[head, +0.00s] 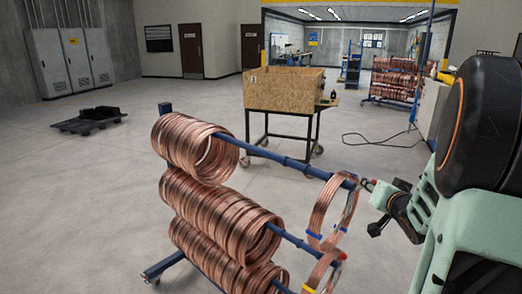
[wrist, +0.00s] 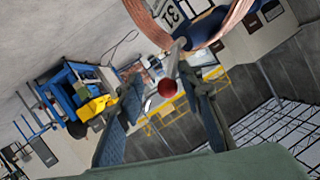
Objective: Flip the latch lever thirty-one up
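The latch lever, a short metallic stem with a red ball tip (wrist: 167,88), is in the middle of the wrist view. In the head view, the red tip (head: 368,183) is at the near end of the rack's top blue bar (head: 290,161). My gripper (head: 382,192) is at that bar end, from the right. In the wrist view, my gripper (wrist: 164,84) has its fingers apart on both sides of the red ball, with visible gaps. The lever's exact tilt is hard to tell.
Large copper coils (head: 185,150) hang on the rack's bars. A thin loose coil (head: 322,212) hangs close to the top bar's end. A lower bar end (head: 341,257) also has a red tip. A wooden crate on a wheeled table (head: 285,90) stands behind.

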